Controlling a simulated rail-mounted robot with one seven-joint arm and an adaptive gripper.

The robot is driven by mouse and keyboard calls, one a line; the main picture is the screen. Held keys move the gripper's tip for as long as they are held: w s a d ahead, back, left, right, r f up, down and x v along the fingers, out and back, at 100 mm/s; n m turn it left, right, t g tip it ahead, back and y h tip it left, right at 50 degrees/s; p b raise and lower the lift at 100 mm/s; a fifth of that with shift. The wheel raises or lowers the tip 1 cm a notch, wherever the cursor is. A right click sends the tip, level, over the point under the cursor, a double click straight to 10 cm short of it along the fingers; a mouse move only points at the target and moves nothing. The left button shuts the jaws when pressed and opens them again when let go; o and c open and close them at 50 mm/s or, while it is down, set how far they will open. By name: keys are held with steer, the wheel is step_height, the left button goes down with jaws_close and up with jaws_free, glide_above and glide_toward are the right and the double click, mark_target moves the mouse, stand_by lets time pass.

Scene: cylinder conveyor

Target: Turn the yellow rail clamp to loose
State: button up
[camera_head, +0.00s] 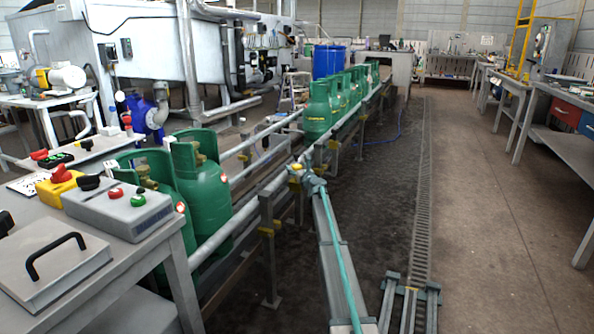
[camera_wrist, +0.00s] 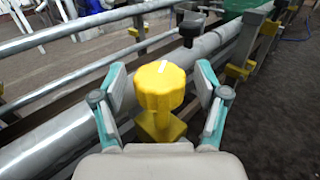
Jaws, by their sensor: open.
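The yellow rail clamp (camera_wrist: 160,88) has a ribbed round knob with a white line on top, above a yellow block beside the grey rail tube (camera_wrist: 75,92). The white line points slightly up to the right. My gripper (camera_wrist: 160,78) is open, with one teal-and-grey finger on each side of the knob and visible gaps between. In the head view, my gripper (camera_head: 311,182) is at the conveyor rail, and a small yellow part of the clamp (camera_head: 296,167) shows by it. The clamp's lower part is partly hidden.
Green gas cylinders (camera_head: 203,190) stand on the conveyor to the left, and more (camera_head: 318,112) stand farther along. A black knob (camera_wrist: 190,30) is on the rail beyond the clamp. A bench with a control box (camera_head: 118,203) is at the left. The floor at right is clear.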

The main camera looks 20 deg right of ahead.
steer(key=c, duration=1.2)
steer(key=shift+o, duration=0.2)
steer(key=shift+f+m+h, duration=0.1)
steer(key=shift+m+h, duration=0.2)
steer(key=shift+h, duration=0.1)
steer(key=shift+a+m+h+b, duration=0.1)
steer(key=shift+m+h+b, duration=0.4)
steer(key=shift+h+b, duration=0.25)
steer(key=shift+m+g+h+b, duration=0.8)
steer(key=shift+m+h+b, duration=0.6)
steer(key=shift+h, duration=0.95)
steer(key=shift+m+g+h, duration=1)
steer(key=shift+m+h, duration=0.4)
steer(key=shift+h, duration=0.6)
